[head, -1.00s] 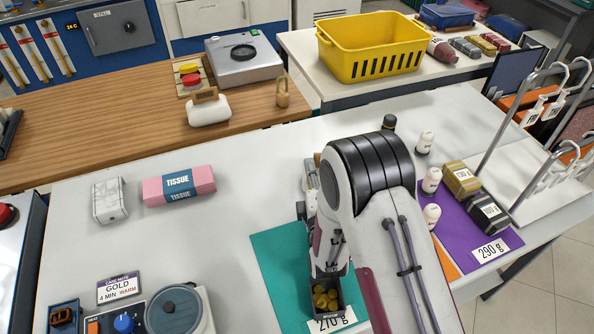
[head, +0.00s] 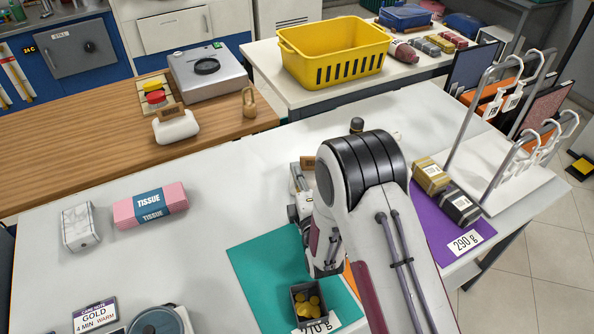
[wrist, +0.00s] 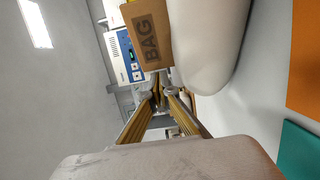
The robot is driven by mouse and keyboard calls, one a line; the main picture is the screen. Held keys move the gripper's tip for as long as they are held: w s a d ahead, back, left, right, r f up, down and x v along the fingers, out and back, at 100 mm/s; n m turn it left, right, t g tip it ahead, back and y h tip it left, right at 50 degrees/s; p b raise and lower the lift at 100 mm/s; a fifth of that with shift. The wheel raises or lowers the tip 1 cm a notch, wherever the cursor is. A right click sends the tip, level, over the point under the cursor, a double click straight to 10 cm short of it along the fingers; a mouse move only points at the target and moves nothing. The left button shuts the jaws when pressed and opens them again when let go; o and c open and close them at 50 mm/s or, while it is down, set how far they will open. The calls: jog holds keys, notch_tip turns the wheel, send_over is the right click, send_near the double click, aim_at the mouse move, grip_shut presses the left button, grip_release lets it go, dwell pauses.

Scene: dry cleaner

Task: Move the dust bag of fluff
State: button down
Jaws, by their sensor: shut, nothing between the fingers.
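In the wrist view a white dust bag (wrist: 213,45) with a brown collar (wrist: 150,35) marked BAG is very close, just beyond and to the right of my gripper (wrist: 160,88). The fingers are shut with nothing between them; I cannot tell if they touch the bag. In the head view a brown piece (head: 308,162), likely that collar, shows beside my arm, which hides the rest and the fingertips. Another white bag with a brown collar (head: 176,126) lies on the wooden counter. I cannot tell which holds fluff.
A dark tray of yellow pieces (head: 309,302) stands on the teal mat (head: 262,262). A purple mat (head: 430,222) holds weight blocks (head: 452,207). A tissue box (head: 151,205) lies at left. A hanging rack (head: 478,110) stands right. The white table between is mostly clear.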

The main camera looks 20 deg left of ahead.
jog(key=shift+s+a, duration=0.4)
jog(key=shift+a, duration=0.05)
jog(key=s, duration=0.3)
jog(key=s+d, duration=0.1)
jog(key=s, duration=0.1)
jog(key=s+d, duration=0.1)
jog(key=s, duration=0.2)
jog(key=shift+s+d, duration=0.15)
jog(key=shift+s, duration=0.2)
jog(key=shift+v, duration=1)
